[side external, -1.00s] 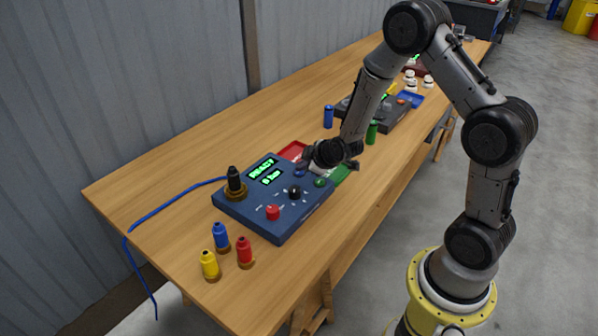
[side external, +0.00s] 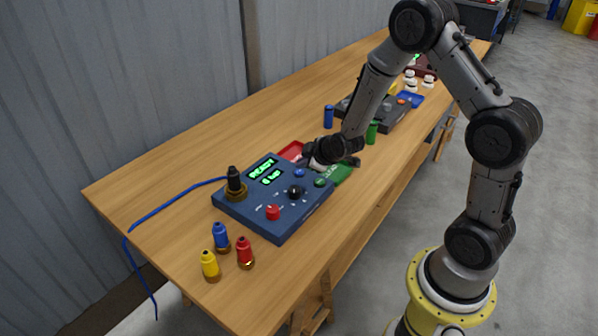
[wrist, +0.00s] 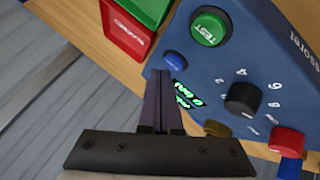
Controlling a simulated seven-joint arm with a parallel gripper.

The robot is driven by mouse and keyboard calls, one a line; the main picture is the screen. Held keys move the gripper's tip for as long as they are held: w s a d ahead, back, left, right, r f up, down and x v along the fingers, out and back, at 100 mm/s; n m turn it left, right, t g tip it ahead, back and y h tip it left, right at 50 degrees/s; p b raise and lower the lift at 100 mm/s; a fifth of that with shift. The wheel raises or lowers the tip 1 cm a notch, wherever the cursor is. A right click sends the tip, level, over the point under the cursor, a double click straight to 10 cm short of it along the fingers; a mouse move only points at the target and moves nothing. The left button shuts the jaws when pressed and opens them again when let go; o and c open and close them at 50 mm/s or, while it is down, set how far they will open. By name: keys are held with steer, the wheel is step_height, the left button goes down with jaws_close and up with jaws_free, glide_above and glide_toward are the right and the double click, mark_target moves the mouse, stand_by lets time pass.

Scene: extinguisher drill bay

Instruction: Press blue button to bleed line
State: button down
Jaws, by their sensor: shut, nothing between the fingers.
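The blue button (side external: 299,173) sits near the far edge of the dark blue control panel (side external: 247,212). In the wrist view the blue button (wrist: 175,60) is in plain sight, just right of my fingertips. My gripper (side external: 307,159) is shut and empty, beyond the button at the panel's far edge. In the wrist view my gripper (wrist: 161,76) appears apart from the button, though the exact gap is hard to judge. The panel's lit green display (side external: 265,171) reads READY, with a smaller bar reading below; the fingers partly cover the display in the wrist view.
The panel also has a green TEST button (wrist: 209,27), a black knob (wrist: 242,98) and a red button (wrist: 286,141). A red box (wrist: 123,28) and green box (wrist: 150,8) stand close behind. Yellow (side external: 210,266), blue (side external: 221,237) and red (side external: 245,252) fittings stand in front.

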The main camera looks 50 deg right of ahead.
steer(key=shift+r, duration=0.15)
steer(key=shift+r, duration=2.55)
steer(key=shift+a, duration=0.1)
step_height(320, 180, up, 10)
steer(key=f+t, duration=0.1)
steer(key=t, duration=0.1)
glide_above(302, 174)
steer(key=w+a, duration=0.1)
steer(key=a, duration=0.2)
steer(key=s+a+r+t+y, duration=0.1)
steer(key=s+a+r, duration=0.25)
steer(key=r, duration=0.25)
steer(key=s+a+r+y, duration=0.1)
steer(key=s+a+r, duration=0.2)
steer(key=s+r, duration=0.15)
steer(key=s+a+f+m+g, duration=0.1)
steer(key=s+f+m+g, duration=0.1)
steer(key=s, duration=0.8)
steer(key=s+a+f+m+g, duration=0.1)
steer(key=s+f+m+g, duration=0.1)
steer(key=s, duration=0.9)
steer(key=shift+s+a+f+m+g+y, duration=0.2)
steer(key=shift+m+g+y, duration=0.2)
steer(key=shift+m+g, duration=0.5)
